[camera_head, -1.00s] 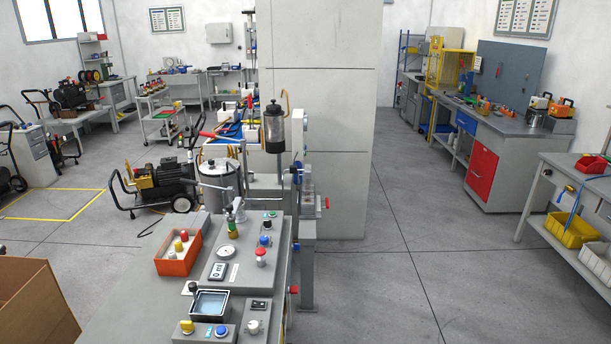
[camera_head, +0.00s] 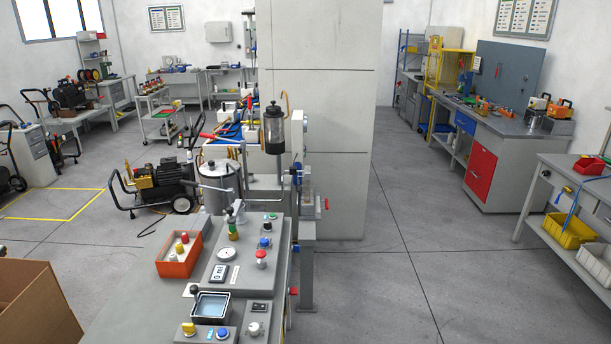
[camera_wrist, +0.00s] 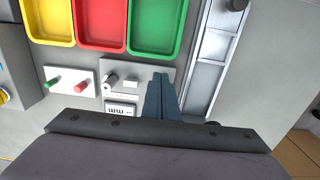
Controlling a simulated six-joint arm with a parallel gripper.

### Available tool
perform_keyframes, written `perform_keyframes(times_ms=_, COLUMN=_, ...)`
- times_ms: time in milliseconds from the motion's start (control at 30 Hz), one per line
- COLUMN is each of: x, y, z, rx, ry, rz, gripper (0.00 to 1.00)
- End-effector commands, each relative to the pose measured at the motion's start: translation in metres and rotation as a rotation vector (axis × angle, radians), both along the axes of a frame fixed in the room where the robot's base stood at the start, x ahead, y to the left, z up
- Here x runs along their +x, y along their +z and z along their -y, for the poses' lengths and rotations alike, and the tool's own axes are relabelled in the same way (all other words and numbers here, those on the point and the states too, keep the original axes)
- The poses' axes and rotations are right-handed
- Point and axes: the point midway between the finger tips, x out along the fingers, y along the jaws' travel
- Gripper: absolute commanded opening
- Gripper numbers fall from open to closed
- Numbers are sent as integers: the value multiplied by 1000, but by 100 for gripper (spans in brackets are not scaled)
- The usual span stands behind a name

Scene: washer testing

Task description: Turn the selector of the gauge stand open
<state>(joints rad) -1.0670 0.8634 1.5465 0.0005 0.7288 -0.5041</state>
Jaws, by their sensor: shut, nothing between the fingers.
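My gripper (camera_wrist: 160,98) shows only in the wrist view, its dark blue-grey fingers together and empty. The fingertips lie over the right part of a small grey panel with a dark-and-white knob (camera_wrist: 109,79) and a white block (camera_wrist: 131,81). I cannot tell whether the fingers touch it. In the head view a grey sloped box with a round dial (camera_head: 226,254) stands on the bench; it may be the gauge stand. Red (camera_head: 261,257) and blue (camera_head: 265,242) knobs sit beside the dial. I cannot tell which part is the selector, or its setting.
Yellow (camera_wrist: 50,20), red (camera_wrist: 100,22) and green (camera_wrist: 156,24) trays lie beyond the panel in the wrist view. A plate with green and red handles (camera_wrist: 68,82) is to its left. In the head view an orange bin (camera_head: 179,255) stands left of the sloped box.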

Motion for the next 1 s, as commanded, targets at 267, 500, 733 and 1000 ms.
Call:
perform_keyframes(times_ms=267, x=0, y=31, z=1, rx=-2, ry=0, rz=-1, gripper=0)
perform_keyframes(times_ms=500, x=0, y=33, z=1, rx=-3, ry=0, rz=-1, gripper=0)
perform_keyframes(times_ms=733, x=0, y=33, z=1, rx=-3, ry=-7, rz=-1, gripper=0)
perform_keyframes(times_ms=1000, x=-8, y=23, z=15, rx=-33, ry=-224, rz=-14, gripper=0)
